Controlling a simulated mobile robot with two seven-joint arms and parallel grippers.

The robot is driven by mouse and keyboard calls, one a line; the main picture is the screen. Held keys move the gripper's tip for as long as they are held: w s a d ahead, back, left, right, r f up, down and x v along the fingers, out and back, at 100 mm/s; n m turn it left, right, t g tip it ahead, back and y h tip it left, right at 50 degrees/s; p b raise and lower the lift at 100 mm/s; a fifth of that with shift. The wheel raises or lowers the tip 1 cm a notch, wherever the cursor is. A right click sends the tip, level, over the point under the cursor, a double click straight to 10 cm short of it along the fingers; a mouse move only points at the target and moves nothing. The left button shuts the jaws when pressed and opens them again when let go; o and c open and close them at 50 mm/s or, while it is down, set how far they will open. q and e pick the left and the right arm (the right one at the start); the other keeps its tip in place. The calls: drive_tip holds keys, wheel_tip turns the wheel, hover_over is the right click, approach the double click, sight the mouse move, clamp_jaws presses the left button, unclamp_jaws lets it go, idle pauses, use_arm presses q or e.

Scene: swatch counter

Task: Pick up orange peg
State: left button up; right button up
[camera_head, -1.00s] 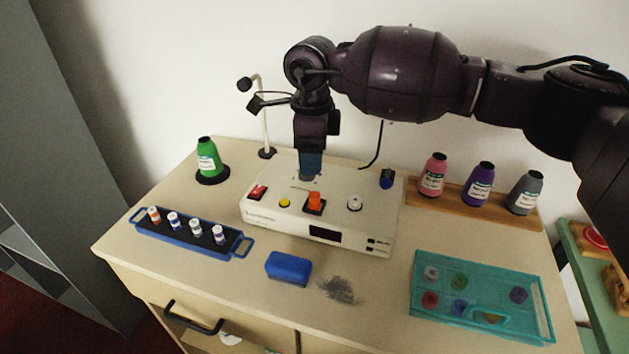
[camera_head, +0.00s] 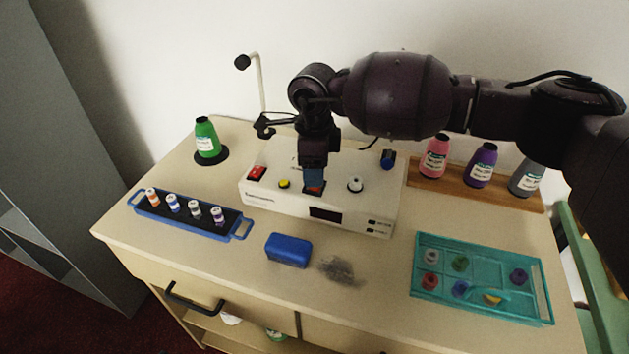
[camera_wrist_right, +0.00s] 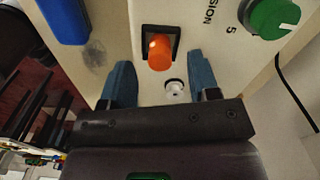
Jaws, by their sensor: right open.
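The orange peg (camera_wrist_right: 160,52) stands in a black square socket on top of the white machine (camera_head: 270,197). In the head view only a sliver of the orange peg (camera_head: 315,189) shows below my right gripper (camera_head: 314,178). My right gripper points down just above it. In the right wrist view the blue fingers of my right gripper (camera_wrist_right: 162,78) are apart. The orange peg shows in the gap between them, a little beyond the tips, and I see no contact. My left gripper is in neither view.
The machine top also carries a red switch (camera_head: 257,173), a yellow button (camera_head: 284,184) and a white knob (camera_head: 355,184). A green knob (camera_wrist_right: 275,18) shows in the wrist view. A blue block (camera_head: 288,250), blue spool tray (camera_head: 180,222) and teal tray (camera_head: 480,306) stand around the machine.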

wheel_tip(320, 180, down, 2)
drive_tip(key=shift+f, duration=0.25)
drive_tip(key=c, duration=1)
drive_tip(key=shift+r, duration=0.1)
wheel_tip(320, 180, up, 20)
drive_tip(key=shift+p, duration=0.4)
